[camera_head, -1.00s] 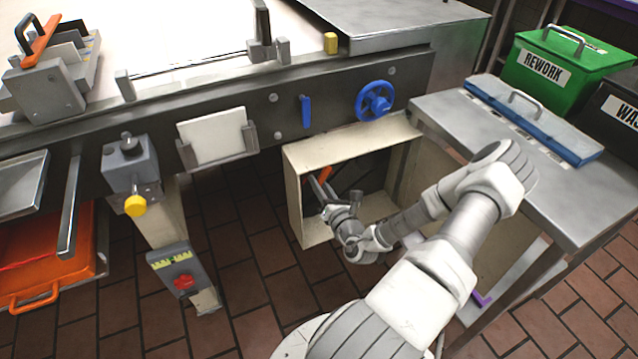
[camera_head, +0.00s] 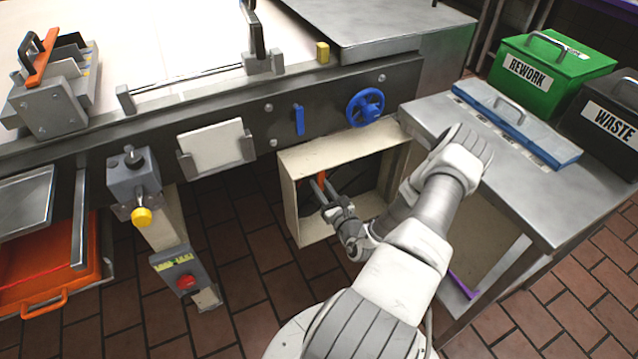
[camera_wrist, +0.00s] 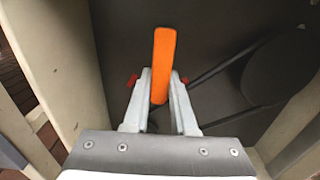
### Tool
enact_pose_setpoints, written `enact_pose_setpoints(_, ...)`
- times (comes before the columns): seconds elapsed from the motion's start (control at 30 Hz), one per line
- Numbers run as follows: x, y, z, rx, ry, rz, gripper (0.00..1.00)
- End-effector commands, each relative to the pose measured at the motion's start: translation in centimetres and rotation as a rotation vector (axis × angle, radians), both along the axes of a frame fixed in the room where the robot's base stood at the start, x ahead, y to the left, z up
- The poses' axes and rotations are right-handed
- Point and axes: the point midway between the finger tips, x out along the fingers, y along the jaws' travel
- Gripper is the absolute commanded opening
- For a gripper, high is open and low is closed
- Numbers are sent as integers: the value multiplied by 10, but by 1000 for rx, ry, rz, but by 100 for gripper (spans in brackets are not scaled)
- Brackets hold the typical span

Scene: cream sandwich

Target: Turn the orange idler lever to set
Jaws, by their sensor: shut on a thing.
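The orange idler lever (camera_wrist: 164,62) stands nearly upright in the wrist view, leaning slightly right at the top, inside the open cream box under the machine. In the head view a small part of the lever (camera_head: 320,181) shows at the box opening. My gripper (camera_wrist: 160,85) is shut on the lever's lower part, one finger on each side. In the head view my gripper (camera_head: 327,196) reaches into the box from the front right. The lever's pivot is hidden behind my gripper.
The cream box (camera_head: 289,196) has walls close around my gripper. A dark belt (camera_wrist: 215,72) and round pulley (camera_wrist: 275,70) lie right of the lever. A blue handwheel (camera_head: 365,107) and blue handle (camera_head: 299,120) are above. A steel table (camera_head: 520,180) stands right of my arm.

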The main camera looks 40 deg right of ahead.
Motion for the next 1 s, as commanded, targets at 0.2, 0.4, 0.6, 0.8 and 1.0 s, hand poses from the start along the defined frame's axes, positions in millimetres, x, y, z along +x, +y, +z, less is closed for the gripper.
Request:
enact_pose_setpoints(0.2, 0, -1, 1, -23, 3, 0, 0)
enact_pose_setpoints(0.4, 0, -1, 1, -23, 2, -1, 0)
enact_pose_setpoints(0.6, 0, -1, 1, -22, 2, -1, 44)
enact_pose_setpoints(0.8, 0, -1, 0, -22, 4, -1, 55)
enact_pose_setpoints(1.0, -2, -1, 0, -21, 4, -1, 55)
